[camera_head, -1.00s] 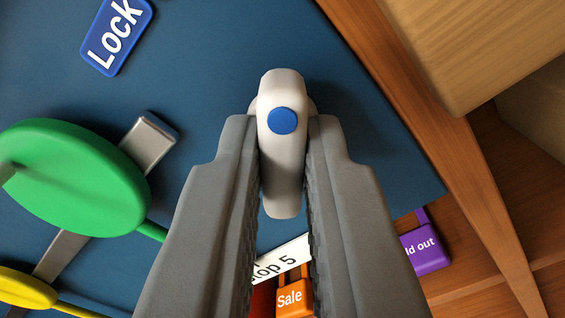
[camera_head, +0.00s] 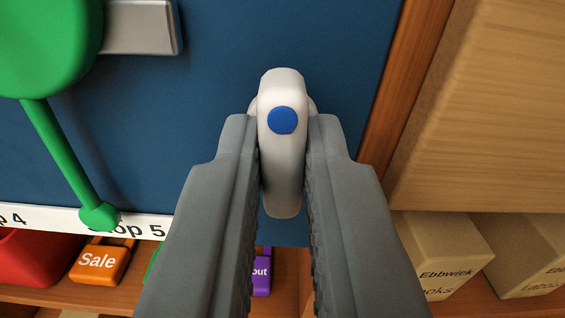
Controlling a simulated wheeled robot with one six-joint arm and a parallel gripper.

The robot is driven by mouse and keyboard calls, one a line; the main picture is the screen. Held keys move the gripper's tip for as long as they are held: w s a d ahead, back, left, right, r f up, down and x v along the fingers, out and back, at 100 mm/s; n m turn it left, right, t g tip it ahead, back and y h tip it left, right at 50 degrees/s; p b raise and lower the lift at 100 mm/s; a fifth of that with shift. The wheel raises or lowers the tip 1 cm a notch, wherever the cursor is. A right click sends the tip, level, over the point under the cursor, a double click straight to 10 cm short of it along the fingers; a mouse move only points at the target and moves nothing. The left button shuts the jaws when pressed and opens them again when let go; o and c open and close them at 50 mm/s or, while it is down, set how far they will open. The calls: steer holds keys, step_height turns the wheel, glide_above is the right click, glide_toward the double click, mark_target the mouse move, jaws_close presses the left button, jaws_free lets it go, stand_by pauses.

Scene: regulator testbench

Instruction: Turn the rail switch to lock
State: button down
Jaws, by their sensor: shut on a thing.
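The rail switch (camera_head: 283,170) is a white rounded handle with a blue dot near its upper end, on a dark blue panel (camera_head: 215,50). My gripper (camera_head: 283,165) is shut on this handle, with one grey finger along each side. The handle stands nearly upright in the picture, roughly parallel to the panel's right edge. Its mount behind is mostly hidden. No Lock label is in view now.
A green disc with an arm (camera_head: 62,150) and a grey metal bar (camera_head: 140,28) are at the left. A white label strip (camera_head: 150,228) runs along the panel's bottom. Boxes (camera_head: 445,255) and a wooden block (camera_head: 490,100) stand right.

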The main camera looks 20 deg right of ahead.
steer(key=shift+n, duration=1.7)
steer(key=c, duration=1.5)
jaws_free()
steer(key=shift+o, duration=0.2)
steer(key=shift+s, duration=0.15)
steer(key=v, duration=1.7)
steer(key=shift+s+r, duration=0.1)
